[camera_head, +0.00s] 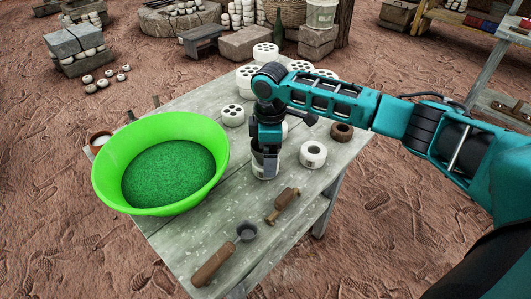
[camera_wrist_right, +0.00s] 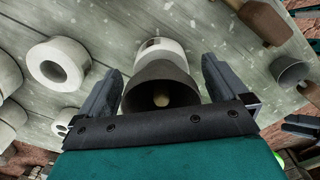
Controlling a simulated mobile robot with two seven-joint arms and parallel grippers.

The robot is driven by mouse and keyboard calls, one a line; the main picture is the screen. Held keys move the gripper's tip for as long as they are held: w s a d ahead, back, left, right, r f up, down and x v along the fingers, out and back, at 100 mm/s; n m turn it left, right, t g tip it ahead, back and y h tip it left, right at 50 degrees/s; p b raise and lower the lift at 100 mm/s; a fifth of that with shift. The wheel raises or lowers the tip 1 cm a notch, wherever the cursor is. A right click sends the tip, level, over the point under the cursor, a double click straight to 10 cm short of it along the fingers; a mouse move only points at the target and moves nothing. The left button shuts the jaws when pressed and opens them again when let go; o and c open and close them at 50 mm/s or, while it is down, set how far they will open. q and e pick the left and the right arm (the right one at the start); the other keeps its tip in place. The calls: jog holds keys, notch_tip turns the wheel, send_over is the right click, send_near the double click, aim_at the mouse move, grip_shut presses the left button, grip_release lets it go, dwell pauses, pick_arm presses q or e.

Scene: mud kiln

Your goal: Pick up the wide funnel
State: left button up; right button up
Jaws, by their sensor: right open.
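A dark grey, flared cup shape (camera_wrist_right: 160,78), which looks like the wide funnel, lies between the fingers of my right gripper (camera_wrist_right: 160,70) in the right wrist view. A small tan spot shows inside it. The fingers stand apart on both sides of it, with gaps, so the gripper is open. A white cylinder (camera_wrist_right: 163,48) shows just beyond the grey shape.
A large green bowl (camera_head: 107,178) of green grains stands left on the table (camera_head: 178,228).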

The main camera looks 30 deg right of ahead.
jog(key=shift+c, duration=0.2)
jog(key=c, duration=0.6)
jog(key=shift+c, duration=0.2)
